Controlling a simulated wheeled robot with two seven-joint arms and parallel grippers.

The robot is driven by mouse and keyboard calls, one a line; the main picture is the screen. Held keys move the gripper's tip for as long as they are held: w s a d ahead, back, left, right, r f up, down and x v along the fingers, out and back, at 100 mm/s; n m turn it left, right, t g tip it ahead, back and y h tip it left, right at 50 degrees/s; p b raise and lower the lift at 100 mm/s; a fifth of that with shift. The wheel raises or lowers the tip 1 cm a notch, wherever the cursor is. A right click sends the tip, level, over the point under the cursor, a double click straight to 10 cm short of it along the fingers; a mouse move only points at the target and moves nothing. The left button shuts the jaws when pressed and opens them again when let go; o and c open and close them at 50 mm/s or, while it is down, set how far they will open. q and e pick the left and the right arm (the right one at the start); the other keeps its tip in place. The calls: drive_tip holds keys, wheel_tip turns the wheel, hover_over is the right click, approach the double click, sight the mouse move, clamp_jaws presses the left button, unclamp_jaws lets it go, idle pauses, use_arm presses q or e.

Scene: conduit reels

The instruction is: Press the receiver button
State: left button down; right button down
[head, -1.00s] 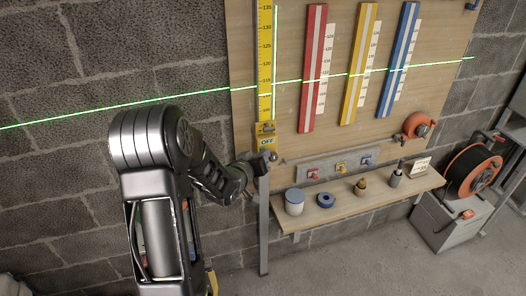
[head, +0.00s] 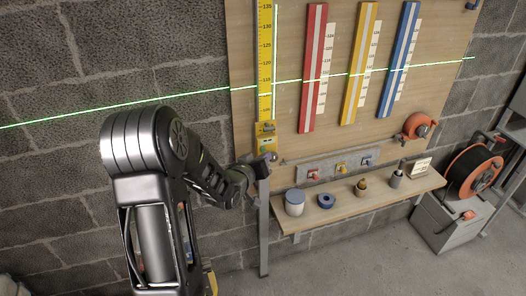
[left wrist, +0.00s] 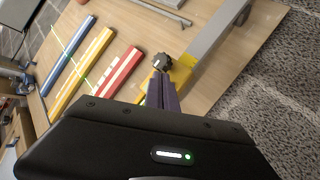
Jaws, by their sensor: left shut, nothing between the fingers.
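The yellow receiver (head: 267,129) is on the yellow measuring staff (head: 264,60), in front of the wooden board. A dark round knob shows beside it, near my gripper. My left gripper (head: 250,160) is at the receiver's lower edge, shut and empty, and partly hidden by its own wrist. In the left wrist view the closed fingertips (left wrist: 160,78) reach to the yellow receiver (left wrist: 182,76), close to the dark knob (left wrist: 162,62). I cannot tell whether they touch it, and the button is not clearly visible. My right gripper is not in view.
A green laser line crosses the wall and board above the receiver. Red (head: 314,70), yellow (head: 360,65) and blue (head: 399,60) strips hang to the right. A wooden shelf (head: 340,208) below holds small items. An orange cable reel (head: 473,170) stands at far right.

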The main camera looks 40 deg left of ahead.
use_arm(q)
drive_tip(key=shift+s+d+b, duration=0.35)
drive_tip(key=shift+s+d, duration=0.45)
drive_tip(key=shift+d, duration=0.35)
drive_tip(key=shift+s+d+b, duration=0.3)
drive_tip(key=shift+s+d, duration=0.5)
drive_tip(key=shift+d, duration=0.35)
